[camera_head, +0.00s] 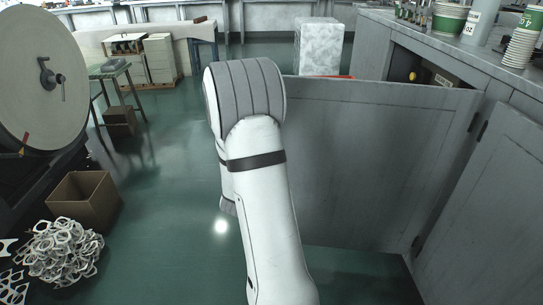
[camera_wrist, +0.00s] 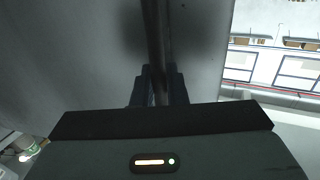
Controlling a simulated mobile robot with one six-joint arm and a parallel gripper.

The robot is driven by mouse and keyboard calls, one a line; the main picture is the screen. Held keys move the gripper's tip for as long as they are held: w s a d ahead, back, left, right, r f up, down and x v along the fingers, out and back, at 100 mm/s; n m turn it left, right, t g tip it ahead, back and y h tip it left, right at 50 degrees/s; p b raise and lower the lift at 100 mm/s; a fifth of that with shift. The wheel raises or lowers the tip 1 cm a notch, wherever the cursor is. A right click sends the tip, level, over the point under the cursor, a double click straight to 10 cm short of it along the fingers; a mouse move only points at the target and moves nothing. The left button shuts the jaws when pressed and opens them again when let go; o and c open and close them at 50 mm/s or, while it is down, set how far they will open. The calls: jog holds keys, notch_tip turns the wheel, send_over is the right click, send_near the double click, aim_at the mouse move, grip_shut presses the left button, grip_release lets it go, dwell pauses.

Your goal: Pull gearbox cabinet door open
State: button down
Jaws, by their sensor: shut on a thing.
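The grey gearbox cabinet door (camera_head: 375,165) stands swung out from the cabinet, hinged on its right side in the head view. Its panel also fills the left of the wrist view (camera_wrist: 70,60). Behind its top edge, a dark cabinet opening (camera_head: 400,62) with a yellow part shows. In the wrist view, my gripper (camera_wrist: 158,88) is shut on the dark bar handle (camera_wrist: 157,35), which runs away from the camera along the door. In the head view, my white arm covers the door's left end and hides my gripper and the handle.
Another closed-looking grey panel (camera_head: 495,205) is at the right. Cups (camera_head: 450,20) stand on the counter above. A cardboard box (camera_head: 84,200) and a pile of white rings (camera_head: 58,250) lie at the left. Green floor (camera_head: 165,190) left of my arm is clear.

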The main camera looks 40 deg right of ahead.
jog(key=shift+w+a+r, duration=0.1)
jog(key=shift+w+a, duration=0.05)
jog(key=shift+w, duration=0.05)
jog(key=c, duration=1.6)
grip_release()
jog(key=shift+c, duration=0.2)
jog(key=shift+o, duration=0.5)
jog(key=shift+s, duration=0.1)
jog(key=shift+d, duration=0.2)
jog(key=shift+s, duration=0.1)
jog(key=p+v, duration=0.1)
jog(key=v, duration=0.6)
jog(key=shift+a+p, duration=0.3)
jog(key=shift+a, duration=0.1)
jog(key=shift+s, duration=0.15)
